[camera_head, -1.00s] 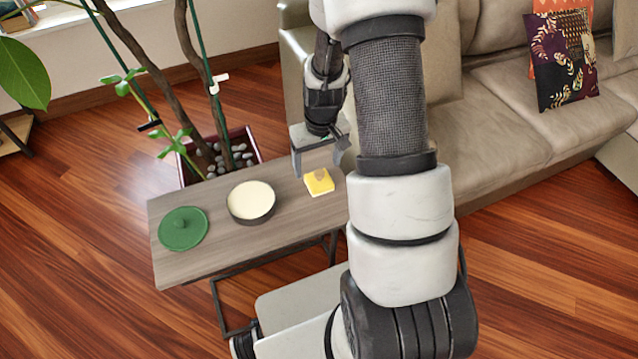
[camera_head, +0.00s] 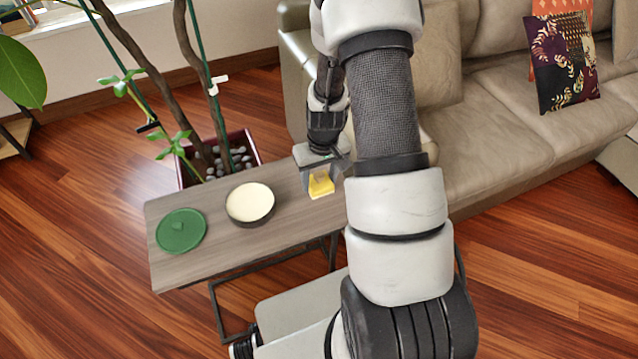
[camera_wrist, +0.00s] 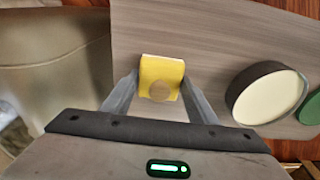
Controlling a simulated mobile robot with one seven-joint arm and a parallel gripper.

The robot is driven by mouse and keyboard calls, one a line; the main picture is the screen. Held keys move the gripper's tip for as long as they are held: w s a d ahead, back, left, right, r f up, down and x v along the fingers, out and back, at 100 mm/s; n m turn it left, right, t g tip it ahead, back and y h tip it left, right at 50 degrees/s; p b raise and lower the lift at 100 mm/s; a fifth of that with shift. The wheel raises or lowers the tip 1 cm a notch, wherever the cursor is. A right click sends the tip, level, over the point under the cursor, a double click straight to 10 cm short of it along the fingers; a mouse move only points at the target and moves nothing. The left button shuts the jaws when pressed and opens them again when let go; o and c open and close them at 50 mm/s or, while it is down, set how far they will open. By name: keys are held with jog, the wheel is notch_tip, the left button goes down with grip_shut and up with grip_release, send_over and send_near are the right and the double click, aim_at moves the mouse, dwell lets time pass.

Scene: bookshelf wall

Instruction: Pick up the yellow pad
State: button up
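The yellow pad (camera_head: 321,185) lies on the small grey-brown wooden table (camera_head: 290,200), toward its right end. It has a brownish round spot on top, which shows in the wrist view (camera_wrist: 160,80). My gripper (camera_head: 322,186) is above and around the pad, its fingers pointing down. The gripper is open. Whether the fingertips reach the table top cannot be told.
A round dark dish with a cream-coloured inside (camera_head: 250,202) stands left of the pad, and a green lid (camera_head: 181,231) lies farther left. A potted plant (camera_head: 222,150) stands behind the table. A beige sofa (camera_head: 500,130) is close on the right.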

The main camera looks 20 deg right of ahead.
jog(key=shift+c, duration=1.1)
jog(key=r, duration=0.3)
jog(key=r+p, duration=0.1)
jog(key=r, duration=0.3)
jog(key=r+p, duration=0.1)
jog(key=r, duration=0.2)
jog(key=shift+w+a+r, duration=0.15)
jog(key=shift+a+r, duration=0.1)
jog(key=shift+r, duration=0.05)
jog(key=s+a+r+p, duration=0.1)
jog(key=a+r+p, duration=0.3)
jog(key=r+p, duration=0.5)
jog(key=s+a+r+p, duration=0.1)
jog(key=a+r+p, duration=0.4)
jog(key=r+p, duration=0.4)
notch_tip(320, 180, up, 5)
jog(key=shift+f, duration=0.1)
jog(key=b, duration=1.8)
send_over(319, 175)
notch_tip(319, 175, down, 23)
notch_tip(319, 175, down, 10)
jog(key=shift+b, duration=1.15)
